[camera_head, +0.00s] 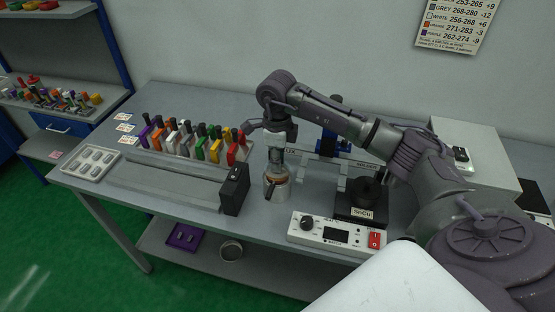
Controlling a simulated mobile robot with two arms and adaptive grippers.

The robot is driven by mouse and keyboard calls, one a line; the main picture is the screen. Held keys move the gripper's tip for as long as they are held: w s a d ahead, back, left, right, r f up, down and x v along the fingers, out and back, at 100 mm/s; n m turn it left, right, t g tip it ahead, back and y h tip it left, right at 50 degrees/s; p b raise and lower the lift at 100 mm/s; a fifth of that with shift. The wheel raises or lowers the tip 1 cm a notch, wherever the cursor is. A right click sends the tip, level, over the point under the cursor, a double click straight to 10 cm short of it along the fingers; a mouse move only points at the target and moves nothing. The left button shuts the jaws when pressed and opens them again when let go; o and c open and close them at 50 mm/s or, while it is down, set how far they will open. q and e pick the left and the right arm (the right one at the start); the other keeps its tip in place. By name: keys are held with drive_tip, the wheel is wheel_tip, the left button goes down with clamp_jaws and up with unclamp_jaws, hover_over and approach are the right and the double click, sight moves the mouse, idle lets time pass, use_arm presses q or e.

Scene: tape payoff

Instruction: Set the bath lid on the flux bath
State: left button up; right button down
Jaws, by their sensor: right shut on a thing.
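My right gripper (276,168) reaches down from above, shut on a small part just over the flux bath. What it grips is mostly hidden by the fingers and is likely the bath lid. The flux bath looks like the small round metal cup (272,191) with an orange-brown band near its top, upright on the bench. I cannot tell whether the held part touches the cup's rim or hangs just above it. My left gripper is not in view.
A row of colored holders (200,142) stands behind a grey rail (165,180) ending in a black block (235,190). To the right are a black SnCu solder pot (361,213) and a white control box (330,233). A grey tray (92,163) lies left.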

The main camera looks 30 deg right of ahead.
drive_tip(key=shift+f+b, duration=0.3)
idle(0.4)
drive_tip(key=shift+c, duration=1.7)
unclamp_jaws()
drive_tip(key=shift+r, duration=0.15)
drive_tip(key=shift+r+p, duration=2.2)
drive_tip(key=shift+r, duration=1.2)
